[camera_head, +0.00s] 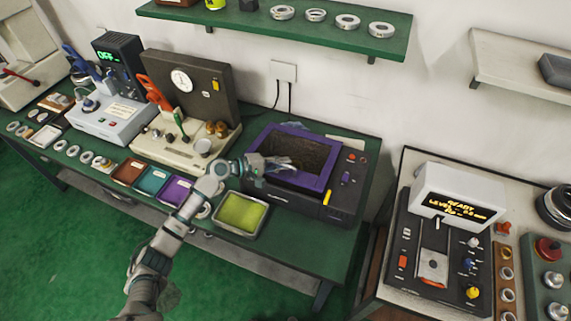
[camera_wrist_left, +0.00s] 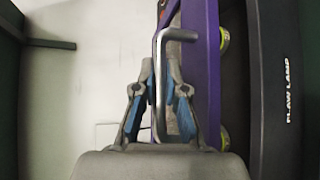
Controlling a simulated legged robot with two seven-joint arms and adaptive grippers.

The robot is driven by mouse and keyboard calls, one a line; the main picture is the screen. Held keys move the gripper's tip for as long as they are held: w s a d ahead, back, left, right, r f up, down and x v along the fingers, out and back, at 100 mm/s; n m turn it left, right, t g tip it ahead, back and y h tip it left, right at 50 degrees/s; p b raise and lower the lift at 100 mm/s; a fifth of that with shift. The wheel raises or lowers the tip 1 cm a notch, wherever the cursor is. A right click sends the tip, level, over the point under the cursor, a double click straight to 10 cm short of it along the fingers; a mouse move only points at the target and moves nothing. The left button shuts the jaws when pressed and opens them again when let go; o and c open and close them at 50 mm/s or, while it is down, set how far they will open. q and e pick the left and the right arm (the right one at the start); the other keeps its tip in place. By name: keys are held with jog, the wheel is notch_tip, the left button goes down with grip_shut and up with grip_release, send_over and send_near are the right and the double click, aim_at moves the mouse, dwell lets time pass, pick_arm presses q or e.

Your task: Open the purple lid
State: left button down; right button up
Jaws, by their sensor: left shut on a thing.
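The purple lid (camera_head: 313,181) is a purple frame around a dark brown middle, on a black machine (camera_head: 310,202) at the right end of the green bench. My left gripper (camera_head: 282,164) reaches over the lid's left part. In the left wrist view my left gripper (camera_wrist_left: 160,88) is shut on a bent grey metal handle (camera_wrist_left: 159,65) beside the purple lid (camera_wrist_left: 198,75). A gap with yellow-green round parts shows between the lid and the black body marked FLAW LAMP (camera_wrist_left: 283,90). How far the lid is raised is hard to tell. My right gripper is not in view.
A yellow-green tray (camera_head: 241,214) stands in front of the machine, left of it. Small brown, teal and purple trays (camera_head: 174,190) and a gauge stand (camera_head: 190,85) are further left. A green shelf (camera_head: 330,32) with rings hangs above. Another console (camera_head: 440,250) stands right.

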pick_arm(q)
jog(key=shift+w+a+r+p, duration=0.15)
jog(key=shift+r+p, duration=0.05)
jog(key=shift+r, duration=0.15)
jog(key=shift+w+a+r+p, duration=0.1)
jog(key=shift+a+r+p, duration=0.05)
jog(key=shift+r, duration=0.2)
jog(key=shift+n+g+y, duration=0.5)
jog(key=shift+n+y, duration=0.1)
jog(key=shift+n, duration=0.1)
jog(key=r+p, duration=0.1)
jog(key=p, duration=0.1)
jog(key=w+r+p, duration=0.2)
jog(key=r+p, duration=0.1)
jog(key=shift+d+p, duration=0.25)
jog(key=shift+p, duration=0.05)
jog(key=shift+n+g+y, duration=0.3)
jog(key=shift+g, duration=0.1)
jog(key=shift+w+d+r+p, duration=0.3)
jog(key=shift+w+r+p, duration=0.55)
jog(key=shift+r, duration=0.25)
jog(key=shift+w+d+r+p, duration=0.25)
jog(key=shift+w+r+p, duration=0.35)
jog(key=shift+w+r, duration=0.4)
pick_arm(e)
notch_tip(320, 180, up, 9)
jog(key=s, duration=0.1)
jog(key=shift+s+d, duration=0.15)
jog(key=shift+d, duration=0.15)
